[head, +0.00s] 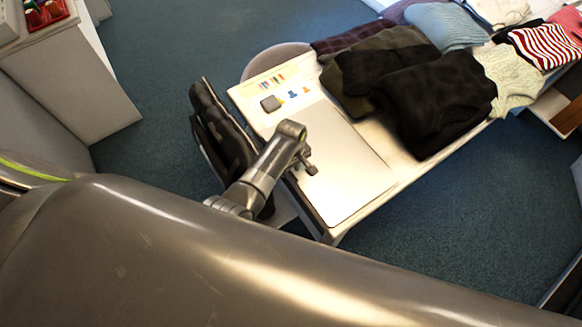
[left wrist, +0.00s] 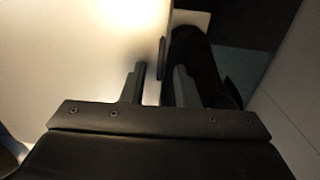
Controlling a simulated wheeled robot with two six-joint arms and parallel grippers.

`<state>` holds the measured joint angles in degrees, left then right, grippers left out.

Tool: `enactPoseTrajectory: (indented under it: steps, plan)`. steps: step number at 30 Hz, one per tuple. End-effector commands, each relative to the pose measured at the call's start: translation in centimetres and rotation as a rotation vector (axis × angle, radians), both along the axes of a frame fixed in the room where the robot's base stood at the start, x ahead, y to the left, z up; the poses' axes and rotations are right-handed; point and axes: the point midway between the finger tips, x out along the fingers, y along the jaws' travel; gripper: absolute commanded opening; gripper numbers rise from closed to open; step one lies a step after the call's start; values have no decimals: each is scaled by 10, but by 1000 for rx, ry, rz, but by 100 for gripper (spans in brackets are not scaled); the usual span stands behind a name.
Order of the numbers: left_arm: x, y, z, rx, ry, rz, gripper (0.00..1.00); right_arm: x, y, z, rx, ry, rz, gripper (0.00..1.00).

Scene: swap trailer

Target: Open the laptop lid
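A flat silver laptop (head: 350,172), its lid looking shut, lies on the white table (head: 411,172) near the table's lower end. My left gripper (head: 307,167) is over the laptop's left edge in the head view. In the left wrist view, the two fingers of the left gripper (left wrist: 160,67) are apart, with a gap between them. A thin dark edge shows just ahead of that gap, beside a bright pale surface. I cannot tell whether a finger touches the laptop. My right gripper is in neither view.
A dark padded chair (head: 222,125) stands close against the table's left side. A sheet with coloured pictures (head: 285,90) lies beyond the laptop. Folded dark clothes (head: 435,95) and other garments cover the table's far right part. Blue carpet (head: 440,245) is open below right.

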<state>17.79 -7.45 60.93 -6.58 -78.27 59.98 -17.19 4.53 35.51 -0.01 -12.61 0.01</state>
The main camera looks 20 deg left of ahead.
Motion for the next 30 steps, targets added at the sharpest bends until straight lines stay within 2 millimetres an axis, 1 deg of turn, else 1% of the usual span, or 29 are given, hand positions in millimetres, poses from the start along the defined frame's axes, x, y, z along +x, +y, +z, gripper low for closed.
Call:
enactPoseTrajectory:
  steps: [5, 7, 12, 23, 26, 30]
  plan:
    - [0, 0, 0, 0, 0, 0, 28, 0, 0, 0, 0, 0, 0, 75]
    - [0, 0, 0, 0, 0, 0, 21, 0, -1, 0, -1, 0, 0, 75]
    - [0, 0, 0, 0, 0, 0, 0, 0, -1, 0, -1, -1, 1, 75]
    - [0, 0, 0, 1, 2, 0, 0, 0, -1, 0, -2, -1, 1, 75]
    - [3, 0, 2, 4, 5, -1, 0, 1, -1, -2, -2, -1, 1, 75]
    - [13, -1, 6, 17, 18, -2, 0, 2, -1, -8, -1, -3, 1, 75]
